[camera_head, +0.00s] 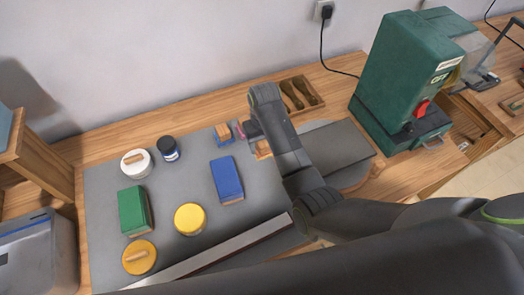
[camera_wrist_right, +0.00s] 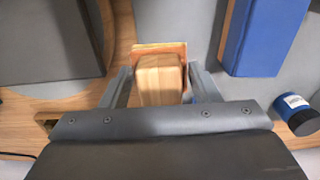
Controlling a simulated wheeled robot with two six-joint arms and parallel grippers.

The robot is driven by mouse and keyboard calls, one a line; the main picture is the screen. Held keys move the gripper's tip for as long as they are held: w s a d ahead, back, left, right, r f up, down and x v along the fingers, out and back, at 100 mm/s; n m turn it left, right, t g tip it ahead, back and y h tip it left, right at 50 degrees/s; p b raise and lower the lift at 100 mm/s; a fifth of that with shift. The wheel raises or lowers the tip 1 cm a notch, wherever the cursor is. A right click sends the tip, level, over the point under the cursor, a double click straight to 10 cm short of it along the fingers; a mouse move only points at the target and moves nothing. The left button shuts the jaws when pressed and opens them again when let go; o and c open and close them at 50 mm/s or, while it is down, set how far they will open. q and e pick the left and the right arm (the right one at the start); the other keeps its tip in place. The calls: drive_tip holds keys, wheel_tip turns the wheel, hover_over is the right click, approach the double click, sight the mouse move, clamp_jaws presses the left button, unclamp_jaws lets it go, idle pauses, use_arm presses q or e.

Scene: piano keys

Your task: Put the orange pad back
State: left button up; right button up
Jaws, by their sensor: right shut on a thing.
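The orange pad (camera_wrist_right: 160,78) is a small wooden block with an orange edge, seen in the right wrist view between the fingers of my right gripper (camera_wrist_right: 160,92). The gripper is shut on it. In the head view, the pad's orange-brown part (camera_head: 263,150) shows beside my right gripper (camera_head: 252,131), over the upper right of the grey mat (camera_head: 105,190). My arm hides part of it, and I cannot tell whether it touches the mat. A small blue pad with a wooden top (camera_head: 223,134) lies just left, with a pinkish piece (camera_head: 239,130) between. My left gripper is not in view.
A blue block (camera_head: 227,180), a green block (camera_head: 134,210), a yellow lid (camera_head: 190,218), a round orange piece (camera_head: 140,257), a white jar (camera_head: 136,164) and a dark blue jar (camera_head: 169,149) stand left. A wooden tray (camera_head: 313,92) and green machine (camera_head: 400,75) are at right.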

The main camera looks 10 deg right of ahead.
sight(264, 142)
drive_tip(key=shift+s+f, duration=0.25)
drive_tip(key=shift+f, duration=1.2)
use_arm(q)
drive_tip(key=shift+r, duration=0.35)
use_arm(e)
drive_tip(key=shift+w+f, duration=0.15)
drive_tip(key=shift+f, duration=1.85)
drive_tip(key=o, duration=1)
drive_tip(key=shift+f, duration=0.15)
drive_tip(key=shift+c, duration=0.2)
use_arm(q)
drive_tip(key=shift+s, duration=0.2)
use_arm(e)
drive_tip(key=shift+r+p, duration=0.2)
drive_tip(key=shift+p, duration=0.1)
use_arm(q)
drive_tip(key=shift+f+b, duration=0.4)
drive_tip(key=shift+b, duration=0.05)
use_arm(e)
wheel_tip(264, 142, up, 12)
drive_tip(key=shift+f, duration=0.1)
